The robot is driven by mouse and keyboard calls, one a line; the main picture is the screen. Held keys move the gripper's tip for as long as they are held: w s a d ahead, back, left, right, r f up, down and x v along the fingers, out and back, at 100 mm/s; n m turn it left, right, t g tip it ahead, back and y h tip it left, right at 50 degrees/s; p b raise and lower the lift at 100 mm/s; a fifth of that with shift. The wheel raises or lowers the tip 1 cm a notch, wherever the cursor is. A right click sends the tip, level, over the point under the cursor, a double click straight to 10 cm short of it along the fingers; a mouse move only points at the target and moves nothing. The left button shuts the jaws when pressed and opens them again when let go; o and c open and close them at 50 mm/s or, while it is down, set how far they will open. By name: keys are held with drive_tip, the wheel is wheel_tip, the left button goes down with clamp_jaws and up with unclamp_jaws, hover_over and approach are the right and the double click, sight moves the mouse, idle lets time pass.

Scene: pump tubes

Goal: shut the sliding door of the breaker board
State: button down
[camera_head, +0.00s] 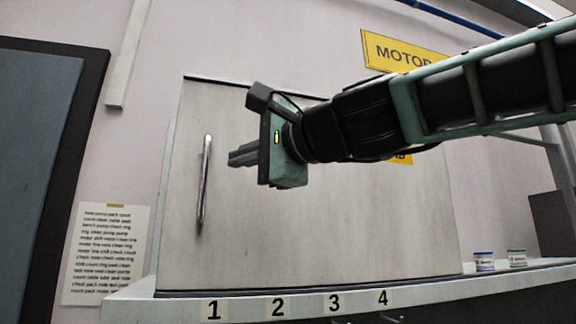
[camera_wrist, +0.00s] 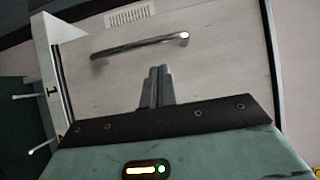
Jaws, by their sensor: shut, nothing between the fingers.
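The sliding door (camera_head: 330,220) is a large pale grey panel standing on a counter ledge, with a vertical metal bar handle (camera_head: 204,182) near its left edge. It spans most of the board's front, with its left edge close to a pale post. The wrist view also shows the door (camera_wrist: 215,70) and its handle (camera_wrist: 140,45), which lies beyond the fingertips. My gripper (camera_head: 232,158) is in front of the door, to the right of the handle, with its fingers pointing left. The fingers (camera_wrist: 157,72) are together and empty, apart from the handle. What lies behind the door is hidden.
The ledge (camera_head: 240,308) below carries the numbers 1 to 4. Two small cans (camera_head: 484,262) stand on it at the right. A yellow sign (camera_head: 400,52) is partly behind my arm. A paper list (camera_head: 106,255) and a dark-framed panel (camera_head: 40,150) are at the left.

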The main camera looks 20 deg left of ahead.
drive_tip(key=w+b+v, duration=0.1)
drive_tip(key=b+v, duration=0.5)
drive_tip(key=v, duration=0.4)
drive_tip(key=shift+s+d+b, duration=0.2)
drive_tip(key=shift+d+b, duration=0.15)
drive_tip(key=shift+d, duration=0.15)
drive_tip(key=d+f+n+g+h, duration=0.2)
drive_tip(key=f+n+h, duration=0.15)
drive_tip(key=f, duration=1.35)
drive_tip(key=d+f+n+g+h, duration=0.1)
drive_tip(key=d+f+n+h, duration=0.3)
drive_tip(key=f, duration=1.3)
drive_tip(key=s+d+f+n+g+h, duration=0.1)
drive_tip(key=s+d+f+h, duration=0.1)
drive_tip(key=s+d+f, duration=0.2)
drive_tip(key=s+d+f+n+g+h, duration=0.1)
drive_tip(key=s+d+f+n+h, duration=0.1)
drive_tip(key=s+d+f, duration=0.3)
drive_tip(key=s+d+f+n+g+h, duration=0.1)
drive_tip(key=s+d+f+h, duration=0.3)
drive_tip(key=d+f, duration=0.5)
wheel_tip(320, 180, down, 6)
drive_tip(key=shift+s+d+f+g, duration=0.1)
drive_tip(key=shift+s+d+g, duration=0.2)
drive_tip(key=shift+g, duration=0.1)
drive_tip(key=shift+n+h, duration=0.25)
